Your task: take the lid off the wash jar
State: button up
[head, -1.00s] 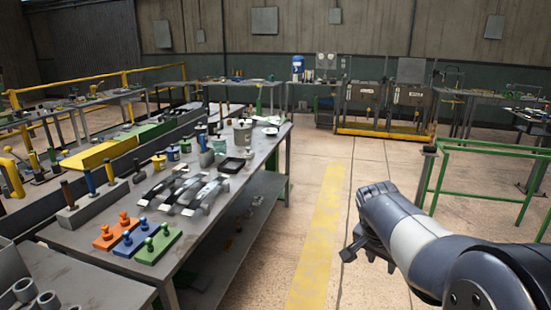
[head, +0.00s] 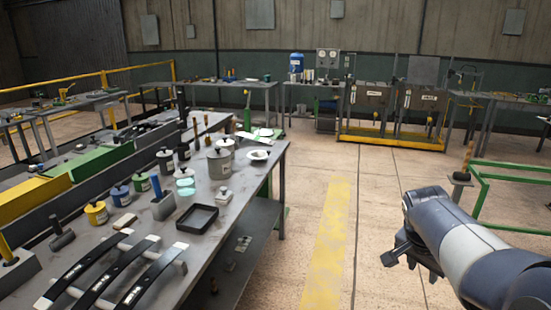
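A large grey lidded jar (head: 219,162) stands upright on the long workbench (head: 222,226) at left, with another pale lidded jar (head: 226,143) just behind it. Smaller jars in yellow (head: 97,213), blue (head: 121,195), green (head: 142,182) and black (head: 165,161) stand to the left. No label is readable, so I cannot tell for sure which is the wash jar; the large grey one is a likely candidate. My gripper (head: 408,262) hangs over the floor at right, far from the jars and holding nothing visible. Its finger gap is unclear.
A black tray (head: 198,218), a small white-grey block (head: 223,195) and a white dish (head: 258,155) are on the bench. Long dark bars with silver ends (head: 115,268) lie in front. The aisle with the yellow stripe (head: 327,240) is clear. A green rail (head: 482,195) stands at right.

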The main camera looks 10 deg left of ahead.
aim_at(184, 172)
jog(key=i, duration=0.85)
jog(key=i+l+u, duration=0.15)
jog(key=i, duration=0.65)
jog(key=i+j+u, duration=0.1)
jog(key=i+u, duration=0.15)
jog(key=u, duration=0.2)
jog(key=i+u, duration=0.25)
jog(key=u, duration=0.15)
jog(key=i+l+u, duration=0.1)
jog(key=i+u, duration=0.15)
jog(key=u, duration=0.2)
jog(key=i+l+u, duration=0.15)
jog(key=u, duration=0.3)
jog(key=i+u, duration=0.45)
jog(key=i+l+u, duration=0.15)
jog(key=u, duration=0.3)
jog(key=i, duration=0.1)
